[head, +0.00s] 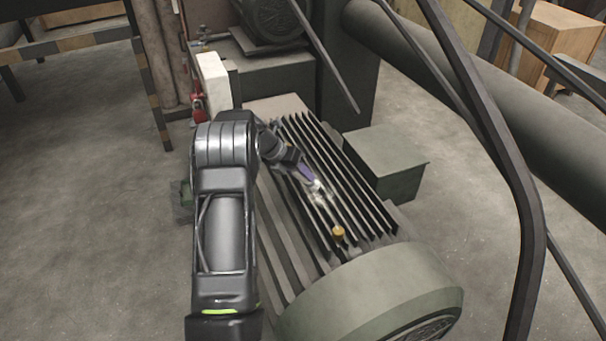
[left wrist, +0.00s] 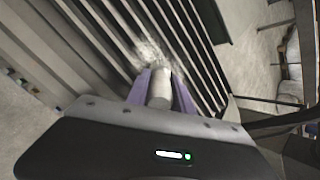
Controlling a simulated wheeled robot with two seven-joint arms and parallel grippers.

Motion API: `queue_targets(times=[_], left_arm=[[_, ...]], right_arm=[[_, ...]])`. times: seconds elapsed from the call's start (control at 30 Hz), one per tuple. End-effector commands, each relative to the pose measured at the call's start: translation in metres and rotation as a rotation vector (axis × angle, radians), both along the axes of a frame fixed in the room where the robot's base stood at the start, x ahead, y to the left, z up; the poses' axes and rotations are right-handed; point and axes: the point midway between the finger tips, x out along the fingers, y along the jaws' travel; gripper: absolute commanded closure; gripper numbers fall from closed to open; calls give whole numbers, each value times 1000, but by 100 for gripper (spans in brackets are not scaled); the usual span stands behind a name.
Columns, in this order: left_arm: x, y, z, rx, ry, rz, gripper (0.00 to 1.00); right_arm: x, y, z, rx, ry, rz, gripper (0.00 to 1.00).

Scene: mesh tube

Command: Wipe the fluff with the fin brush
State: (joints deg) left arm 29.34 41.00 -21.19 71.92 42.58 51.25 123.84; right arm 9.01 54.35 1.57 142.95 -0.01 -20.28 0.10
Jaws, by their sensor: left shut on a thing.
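My left gripper (head: 309,178) reaches over the dark cooling fins (head: 340,175) of a motor housing. In the left wrist view its purple fingers (left wrist: 160,92) are shut on the fin brush (left wrist: 159,90), whose pale cylindrical part shows between them. The brush's far end points at the fins; whether it touches them I cannot tell. Whitish fluff (head: 317,190) lies on the fins at the fingertips. It also shows in the left wrist view (left wrist: 150,52), just beyond the brush. My right gripper is in neither view.
A small yellow-orange knob (head: 338,233) sits on the fins near the round motor end cover (head: 375,295). A green-grey box (head: 385,160) stands to the right of the fins. Dark rails (head: 515,190) cross the right side. Open floor (head: 90,220) lies at left.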

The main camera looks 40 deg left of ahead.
Motion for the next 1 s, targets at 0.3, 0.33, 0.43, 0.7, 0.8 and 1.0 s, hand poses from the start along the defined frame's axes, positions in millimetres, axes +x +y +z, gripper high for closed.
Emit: queue_targets(times=[0.3, 0.33, 0.43, 0.7, 0.8, 1.0], left_arm=[[-23, 13, 1, 0, 3, 4, 100], [-25, 14, 1, 1, 3, 3, 100], [-31, 16, 1, 0, 1, 1, 100], [-33, 17, 2, 0, 1, 1, 100], [-33, 17, 2, 1, 0, 0, 100], [-29, 26, 1, 1, 0, 0, 100]], right_arm=[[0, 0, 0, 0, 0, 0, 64], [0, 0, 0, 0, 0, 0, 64], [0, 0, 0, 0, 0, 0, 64], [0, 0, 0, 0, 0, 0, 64], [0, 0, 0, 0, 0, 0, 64], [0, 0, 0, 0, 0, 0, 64]])
